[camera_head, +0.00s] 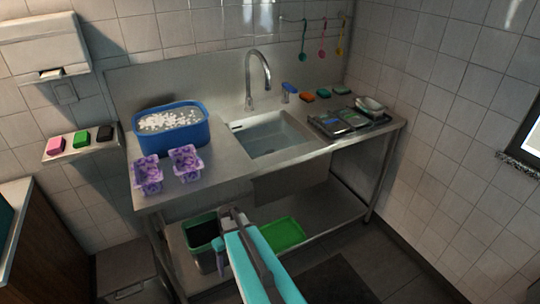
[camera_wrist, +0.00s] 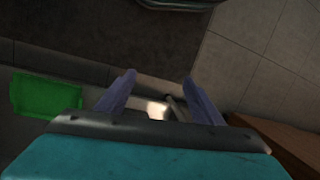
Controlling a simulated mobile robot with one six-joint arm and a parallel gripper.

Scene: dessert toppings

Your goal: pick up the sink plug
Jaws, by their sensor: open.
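I cannot make out a sink plug in either view. The sink (camera_head: 266,142) is a square basin in the steel counter, with a tall curved tap (camera_head: 268,75) behind it. Details on its floor are too small to tell. My gripper (camera_head: 232,213) is in front of the counter, lower than the sink and to its left in the head view. In the wrist view my gripper (camera_wrist: 157,84) shows two spread fingers with nothing held between them.
A blue tub of white pieces (camera_head: 170,142) and two purple patterned containers (camera_head: 148,176) (camera_head: 186,163) stand left of the sink. A dish tray (camera_head: 375,127) is at right. A green tray (camera_head: 283,234) and dark bin (camera_head: 201,234) are below the counter.

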